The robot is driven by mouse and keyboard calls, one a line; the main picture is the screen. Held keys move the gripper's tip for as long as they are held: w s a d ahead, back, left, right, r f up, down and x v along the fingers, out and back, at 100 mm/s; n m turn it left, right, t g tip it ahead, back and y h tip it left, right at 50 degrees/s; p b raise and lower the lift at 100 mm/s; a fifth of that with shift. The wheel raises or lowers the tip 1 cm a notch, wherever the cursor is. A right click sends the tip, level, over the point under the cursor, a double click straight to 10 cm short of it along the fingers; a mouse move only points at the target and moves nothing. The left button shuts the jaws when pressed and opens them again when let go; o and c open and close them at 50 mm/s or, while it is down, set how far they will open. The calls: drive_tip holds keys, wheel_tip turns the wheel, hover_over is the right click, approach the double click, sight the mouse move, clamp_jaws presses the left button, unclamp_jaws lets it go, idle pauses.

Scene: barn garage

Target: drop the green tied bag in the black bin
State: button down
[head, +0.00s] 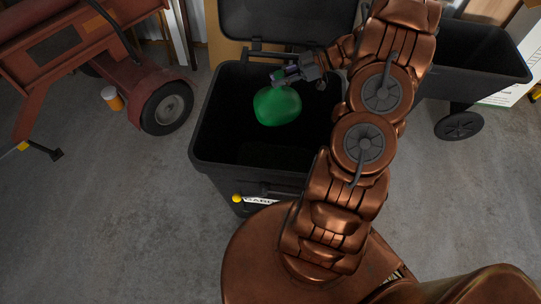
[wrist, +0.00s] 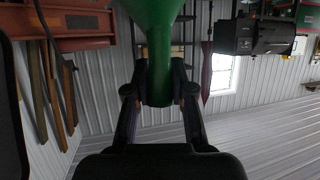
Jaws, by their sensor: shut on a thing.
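The green tied bag (head: 277,105) hangs from my gripper (head: 289,75) over the open mouth of the black bin (head: 212,125) in the head view. In the wrist view my gripper (wrist: 160,93) is shut on the neck of the green bag (wrist: 157,28), with a finger on each side. The bin's lid (head: 285,22) is swung open at the back. The bag appears inside the bin's outline from above, but I cannot tell how far it is above or below the rim. The bin's bottom is dark.
A red machine with a black wheel (head: 167,108) stands left of the bin, with an orange and white cup-like item (head: 112,98) beside it. A black wheeled cart (head: 478,50) stands to the right. Concrete floor (head: 110,220) is clear at the front left.

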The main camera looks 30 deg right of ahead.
drive_tip(key=c, duration=0.9)
unclamp_jaws()
drive_tip(key=shift+d, duration=0.15)
drive_tip(key=v, duration=1.1)
drive_tip(key=shift+s+d, duration=0.3)
